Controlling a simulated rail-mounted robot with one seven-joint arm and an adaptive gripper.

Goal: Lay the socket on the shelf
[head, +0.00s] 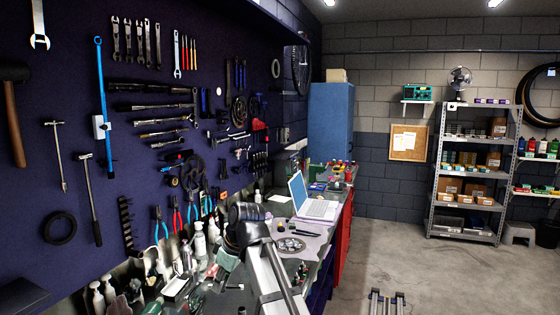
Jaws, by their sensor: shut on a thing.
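My arm rises from the bottom centre in the head view, bends at a dark joint, and its pale last part slants down to the left over the bench. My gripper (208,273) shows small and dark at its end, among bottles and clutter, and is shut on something. The thing held is too small to make out; I cannot pick out the socket by its shape. A small wall shelf (296,146) stands out from the tool wall above the far part of the bench. A steel shelf rack (465,172) stands at the far right.
The bench holds an open laptop (316,207), a round dish (291,244) of small parts, and several bottles (200,240) along the wall. Hand tools hang on the dark tool wall (75,100). A blue cabinet (331,122) stands beyond the bench. The floor to the right is mostly clear.

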